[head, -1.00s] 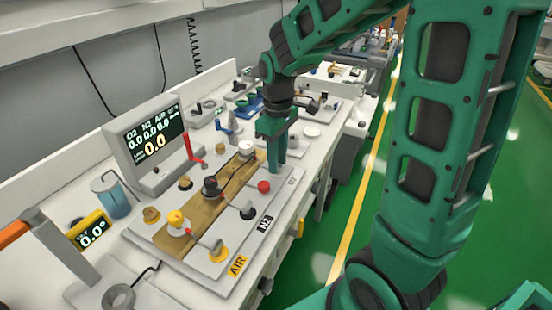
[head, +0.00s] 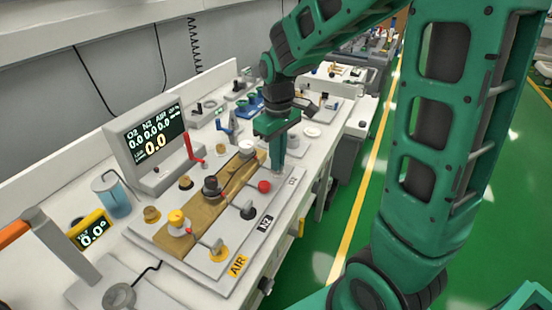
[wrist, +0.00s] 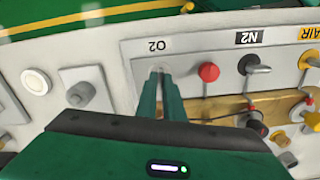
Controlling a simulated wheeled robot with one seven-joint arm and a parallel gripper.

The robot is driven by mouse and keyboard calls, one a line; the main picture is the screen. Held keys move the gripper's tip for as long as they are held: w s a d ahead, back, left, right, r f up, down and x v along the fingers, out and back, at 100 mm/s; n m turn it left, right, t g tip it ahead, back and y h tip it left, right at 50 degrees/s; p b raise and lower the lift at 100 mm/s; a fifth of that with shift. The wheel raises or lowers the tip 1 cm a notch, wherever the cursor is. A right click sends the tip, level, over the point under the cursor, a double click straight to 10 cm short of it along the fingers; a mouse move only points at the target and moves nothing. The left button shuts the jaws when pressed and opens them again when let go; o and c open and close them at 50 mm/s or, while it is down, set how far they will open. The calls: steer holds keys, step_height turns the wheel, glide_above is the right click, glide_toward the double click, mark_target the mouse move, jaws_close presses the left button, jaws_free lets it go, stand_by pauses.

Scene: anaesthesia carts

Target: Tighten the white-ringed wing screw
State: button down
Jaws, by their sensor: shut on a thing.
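The white-ringed wing screw (wrist: 158,69) is at the O2 end of the pale panel, mostly hidden by my fingers; only a little of it shows at their tips in the wrist view. My gripper (head: 278,168) points down over that end of the panel. In the wrist view my gripper (wrist: 160,75) has its two green fingers close together around the screw, below the O2 label (wrist: 157,45). The head view does not show the screw clearly behind the fingers.
A red knob (wrist: 208,72) sits close beside my fingers. A black-ringed wing screw (wrist: 257,69) and a yellow-ringed one (wrist: 311,58) stand farther along the panel. A display (head: 152,140) stands behind.

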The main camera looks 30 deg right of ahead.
steer(key=m, duration=0.7)
steer(key=shift+w, duration=0.1)
steer(key=m, duration=0.6)
steer(key=shift+m, duration=0.3)
steer(key=shift+r, duration=0.1)
steer(key=c, duration=1.9)
jaws_free()
steer(key=shift+a, duration=0.1)
steer(key=shift+o, duration=0.2)
step_height(320, 180, up, 11)
steer(key=shift+f, duration=0.2)
